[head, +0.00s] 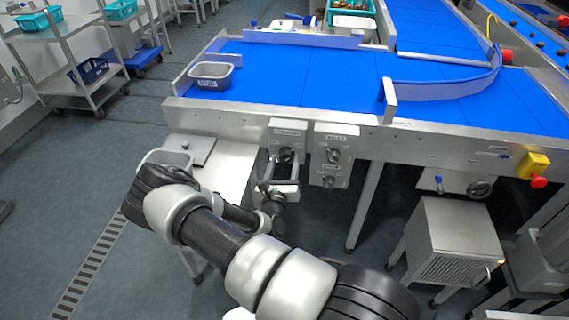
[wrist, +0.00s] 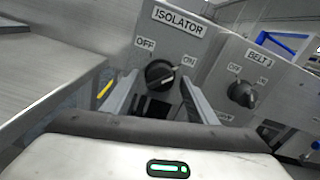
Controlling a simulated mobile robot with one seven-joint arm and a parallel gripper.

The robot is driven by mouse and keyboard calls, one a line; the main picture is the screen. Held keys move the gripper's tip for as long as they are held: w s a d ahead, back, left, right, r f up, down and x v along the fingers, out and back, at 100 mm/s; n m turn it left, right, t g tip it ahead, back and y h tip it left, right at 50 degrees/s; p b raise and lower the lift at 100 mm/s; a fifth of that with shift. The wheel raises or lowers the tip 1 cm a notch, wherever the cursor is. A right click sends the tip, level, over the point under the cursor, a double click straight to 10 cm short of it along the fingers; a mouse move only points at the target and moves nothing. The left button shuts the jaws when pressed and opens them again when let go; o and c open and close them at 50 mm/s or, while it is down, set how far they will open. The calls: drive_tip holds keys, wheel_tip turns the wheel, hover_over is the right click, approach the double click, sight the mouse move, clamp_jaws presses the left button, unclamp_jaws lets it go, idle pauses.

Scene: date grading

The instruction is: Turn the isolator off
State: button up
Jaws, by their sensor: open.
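The isolator (wrist: 178,22) is a grey box with a black rotary knob (wrist: 160,74), marked OFF at upper left and ON at upper right. The knob's pale mark slants up to the right, towards ON. The isolator box also shows in the head view (head: 287,126), under the conveyor's front edge. My gripper (wrist: 159,80) is open, one finger on each side of the knob in the wrist view. I cannot tell whether the fingers touch it. In the head view my gripper (head: 281,172) is just below and in front of the box.
A belt switch box (wrist: 242,85) with its own knobs stands close on the right. A steel table (head: 232,160) is close on the left. The blue conveyor (head: 300,78) runs above, with a grey tub (head: 211,83) on it. A yellow-and-red emergency stop (head: 535,166) is far right.

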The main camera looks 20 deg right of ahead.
drive_tip(key=c, duration=1.1)
drive_tip(key=shift+o, duration=0.2)
drive_tip(key=shift+n, duration=0.3)
drive_tip(key=n+p, duration=0.2)
drive_tip(key=n, duration=0.1)
drive_tip(key=shift+n, duration=0.3)
drive_tip(key=n+p, duration=0.1)
drive_tip(key=n, duration=0.3)
drive_tip(key=shift+s+n, duration=0.1)
drive_tip(key=shift+n, duration=0.2)
drive_tip(key=n+p, duration=0.1)
drive_tip(key=n, duration=0.8)
drive_tip(key=shift+d+r, duration=0.1)
